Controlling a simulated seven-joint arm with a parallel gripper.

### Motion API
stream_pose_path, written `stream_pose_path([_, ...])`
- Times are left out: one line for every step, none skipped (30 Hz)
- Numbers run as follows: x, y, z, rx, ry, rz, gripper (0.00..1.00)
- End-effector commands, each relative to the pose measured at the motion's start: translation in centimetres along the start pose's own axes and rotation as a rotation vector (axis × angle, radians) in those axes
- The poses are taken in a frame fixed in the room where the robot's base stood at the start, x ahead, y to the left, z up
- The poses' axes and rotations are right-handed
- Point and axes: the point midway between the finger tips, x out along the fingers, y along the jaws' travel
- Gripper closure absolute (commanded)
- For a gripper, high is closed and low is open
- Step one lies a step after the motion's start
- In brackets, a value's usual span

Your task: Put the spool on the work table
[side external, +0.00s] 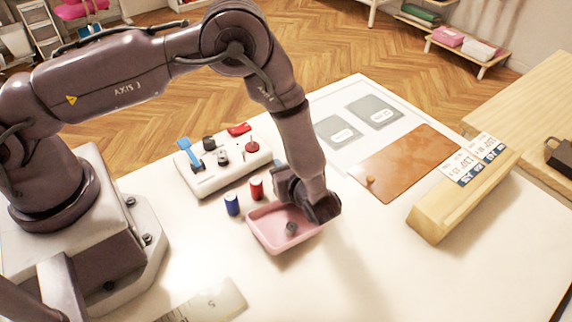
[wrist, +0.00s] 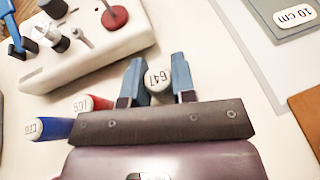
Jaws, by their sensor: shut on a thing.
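My gripper (wrist: 158,78) is shut on a spool (wrist: 158,79) with a pale end marked 641, held between its two blue-grey fingers. In the side view my gripper (side external: 290,188) is low over the white table (side external: 375,270), by the pink tray, and it hides the held spool. I cannot tell whether that spool touches the table. A red spool (side external: 257,188) and a blue spool (side external: 232,205) stand upright just left of my gripper; the red one (wrist: 98,103) and blue one (wrist: 48,128) also show in the wrist view.
The pink tray (side external: 272,247) holds a small dark object. A white block (side external: 210,180) with several tools stands behind the spools. An orange-brown mat (side external: 405,165), grey cards (side external: 374,111) and a wooden stand (side external: 440,219) are to the right. The front right of the table is clear.

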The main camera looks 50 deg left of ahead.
Motion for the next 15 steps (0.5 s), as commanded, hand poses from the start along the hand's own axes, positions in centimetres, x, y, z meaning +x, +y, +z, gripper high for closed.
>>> stream_pose_path([0.31,0.78,-1.17,0.024,0.018,0.008,1.0])
stream_pose_path([0.33,0.8,-1.23,0.024,0.018,0.008,1.0])
stream_pose_path([0.36,0.82,-1.31,0.025,0.018,0.008,1.0])
stream_pose_path([0.37,0.84,-1.36,0.025,0.019,0.009,1.0])
stream_pose_path([0.39,0.85,-1.4,0.025,0.019,0.009,1.0])
stream_pose_path([0.4,0.88,-1.45,0.026,0.019,0.009,1.0])
stream_pose_path([0.4,0.89,-1.47,0.026,0.019,0.01,1.0])
stream_pose_path([0.4,0.91,-1.48,0.027,0.019,0.01,1.0])
stream_pose_path([0.4,0.92,-1.49,0.027,0.02,0.01,1.0])
stream_pose_path([0.39,0.93,-1.5,0.027,0.02,0.01,1.0])
stream_pose_path([0.39,0.93,-1.5,0.027,0.02,0.011,1.0])
stream_pose_path([0.38,0.94,-1.51,0.027,0.02,0.011,1.0])
stream_pose_path([0.37,0.94,-1.52,0.027,0.021,0.011,1.0])
stream_pose_path([0.37,0.95,-1.52,0.027,0.021,0.011,0.73])
stream_pose_path([0.36,0.95,-1.53,0.028,0.021,0.011,0.64])
